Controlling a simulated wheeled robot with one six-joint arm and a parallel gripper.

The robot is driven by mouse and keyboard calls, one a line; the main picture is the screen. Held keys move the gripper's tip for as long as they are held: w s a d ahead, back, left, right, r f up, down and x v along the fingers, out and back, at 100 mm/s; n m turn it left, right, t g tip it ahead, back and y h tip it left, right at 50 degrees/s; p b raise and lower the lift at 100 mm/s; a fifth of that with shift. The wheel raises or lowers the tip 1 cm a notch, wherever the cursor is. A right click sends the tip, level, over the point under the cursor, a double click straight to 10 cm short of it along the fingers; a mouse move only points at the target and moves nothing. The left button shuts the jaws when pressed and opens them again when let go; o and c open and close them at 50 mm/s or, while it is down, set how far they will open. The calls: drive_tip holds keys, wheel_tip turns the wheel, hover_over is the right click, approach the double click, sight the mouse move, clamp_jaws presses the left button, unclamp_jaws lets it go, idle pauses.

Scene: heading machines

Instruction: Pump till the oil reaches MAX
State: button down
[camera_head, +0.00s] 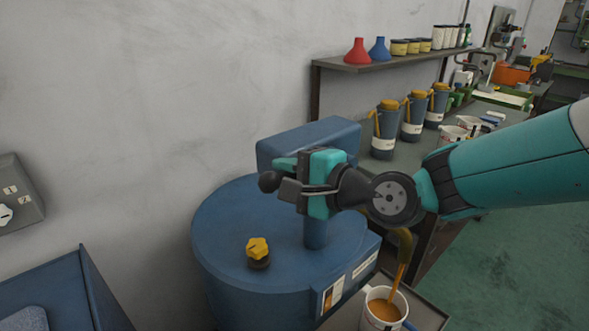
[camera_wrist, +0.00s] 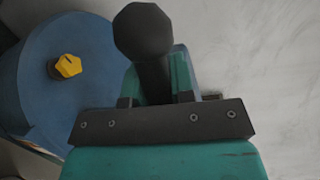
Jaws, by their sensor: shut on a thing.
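My gripper (camera_head: 290,182) is shut on the black pump handle, whose round knob (camera_head: 268,182) sticks out past the jaws. The knob also shows in the wrist view (camera_wrist: 142,32). The handle belongs to a blue oil drum (camera_head: 225,235) with a blue pump head (camera_head: 310,138) on top. Brown oil (camera_head: 399,275) runs from the spout (camera_head: 405,243) into a white jug (camera_head: 381,318) below it. The jug holds brown oil; its MAX mark cannot be made out and its lower part is cut off by the frame edge.
A yellow knob (camera_head: 258,247) sits on the drum's lid. A bench behind carries several dark oil cans (camera_head: 385,130), and a shelf (camera_head: 375,64) above holds a red funnel (camera_head: 358,51), a blue funnel (camera_head: 378,49) and small tins. A grey switch box (camera_head: 22,190) is on the left wall.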

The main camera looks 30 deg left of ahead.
drive_tip(key=shift+s+f+n+t+h+b, duration=0.15)
drive_tip(key=shift+f+n+t+h+b, duration=0.15)
drive_tip(key=shift+f+n+b, duration=1.05)
drive_tip(key=shift+f+m, duration=0.25)
drive_tip(key=shift+m, duration=0.1)
drive_tip(key=c, duration=1)
unclamp_jaws()
drive_tip(key=shift+o, duration=0.2)
drive_tip(key=b+v, duration=0.4)
drive_tip(key=v, duration=1.3)
drive_tip(key=shift+d, duration=0.2)
drive_tip(key=shift+r, duration=0.1)
